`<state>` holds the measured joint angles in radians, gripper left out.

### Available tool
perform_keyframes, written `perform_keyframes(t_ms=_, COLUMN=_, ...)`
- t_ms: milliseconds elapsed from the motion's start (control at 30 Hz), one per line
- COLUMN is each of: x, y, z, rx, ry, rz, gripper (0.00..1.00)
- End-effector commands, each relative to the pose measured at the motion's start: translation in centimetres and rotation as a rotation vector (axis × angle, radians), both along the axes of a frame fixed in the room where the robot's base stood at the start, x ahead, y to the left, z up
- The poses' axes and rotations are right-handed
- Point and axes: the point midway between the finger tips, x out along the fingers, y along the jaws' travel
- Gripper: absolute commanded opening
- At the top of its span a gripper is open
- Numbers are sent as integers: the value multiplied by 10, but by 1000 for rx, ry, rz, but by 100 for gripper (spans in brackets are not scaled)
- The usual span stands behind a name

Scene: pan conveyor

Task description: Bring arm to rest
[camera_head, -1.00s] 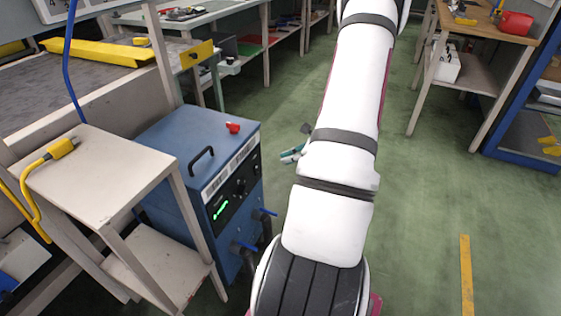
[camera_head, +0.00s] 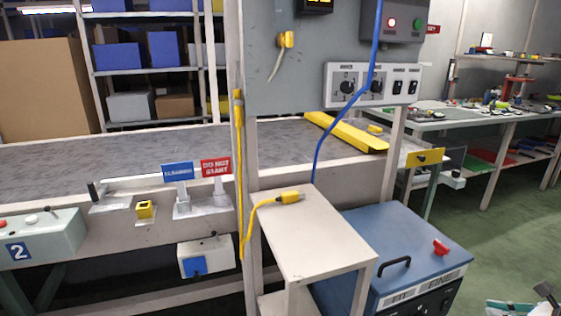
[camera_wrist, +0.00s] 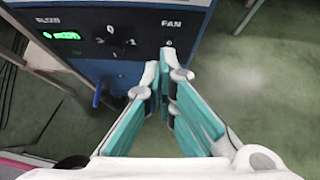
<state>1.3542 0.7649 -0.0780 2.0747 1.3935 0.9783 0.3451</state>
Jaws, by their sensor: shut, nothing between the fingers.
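My gripper (camera_wrist: 168,95) shows in the wrist view with its teal and white fingers closed together at the tips and nothing between them. It hangs in front of the dark control panel (camera_wrist: 95,35) of the blue cabinet, which carries a green display and a knob. In the head view a small part of my gripper (camera_head: 510,307) shows at the bottom right edge, right of the blue cabinet (camera_head: 415,245). The rest of my arm is out of the head view.
A pale side table (camera_head: 310,240) with a yellow plug (camera_head: 290,197) stands left of the cabinet. The conveyor (camera_head: 120,155) runs behind, with a yellow bar (camera_head: 345,133) on it. A blue cable (camera_head: 370,85) hangs down. Green floor (camera_head: 470,225) is open at the right.

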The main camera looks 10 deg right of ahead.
Motion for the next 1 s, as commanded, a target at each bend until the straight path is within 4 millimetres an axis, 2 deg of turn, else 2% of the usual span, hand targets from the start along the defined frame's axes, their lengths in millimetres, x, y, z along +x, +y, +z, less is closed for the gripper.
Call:
perform_keyframes(t_ms=133, x=41, y=44, z=48, rx=-92, ry=-21, rz=226, gripper=0)
perform_keyframes(t_ms=233, x=69, y=94, z=88, rx=-177, ry=-39, rz=446, gripper=0)
perform_keyframes(t_ms=333, x=84, y=149, z=124, rx=-262, ry=-57, rz=669, gripper=0)
perform_keyframes(t_ms=467, x=88, y=220, z=163, rx=-372, ry=-78, rz=956, gripper=0)
perform_keyframes(t_ms=567, x=79, y=271, z=187, rx=-458, ry=-95, rz=1171, gripper=0)
perform_keyframes(t_ms=700, x=52, y=334, z=213, rx=-584, ry=-114, rz=1468, gripper=0)
perform_keyframes(t_ms=800, x=26, y=370, z=226, rx=-676, ry=-123, rz=1673, gripper=0)
perform_keyframes(t_ms=900, x=-5, y=397, z=236, rx=-776, ry=-131, rz=1869, gripper=0)
perform_keyframes(t_ms=1000, x=-37, y=415, z=242, rx=-883, ry=-132, rz=2060, gripper=0)
